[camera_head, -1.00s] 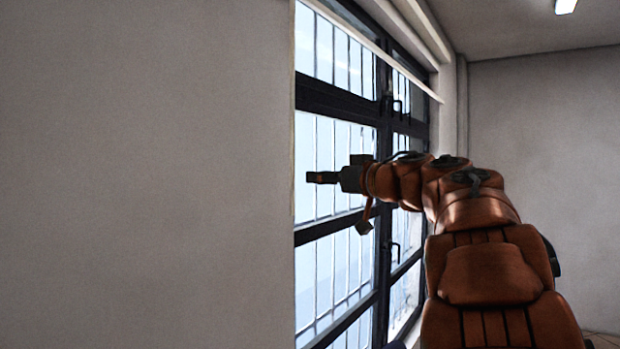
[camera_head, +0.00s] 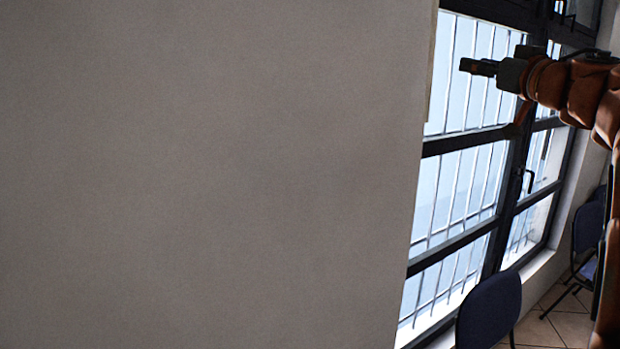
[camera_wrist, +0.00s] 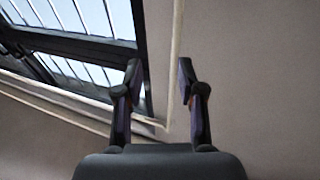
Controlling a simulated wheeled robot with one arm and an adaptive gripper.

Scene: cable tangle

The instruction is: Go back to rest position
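My gripper (camera_head: 478,67) is at the upper right of the head view, at the end of my orange arm, and points left in front of the barred window. In the wrist view my gripper (camera_wrist: 160,78) shows two dark fingers standing apart with a clear gap between them. The gripper is open and nothing is between the fingers. Behind the gap are the plain wall and a pale pipe or trim strip. The arm's lower part is cut off by the right edge of the head view.
A plain grey wall (camera_head: 200,180) fills the left of the head view. A dark-framed barred window (camera_head: 465,190) stands to its right. A dark blue chair (camera_head: 490,308) is at the bottom, and another chair (camera_head: 588,228) is at the right edge. Tiled floor (camera_head: 560,325) shows at lower right.

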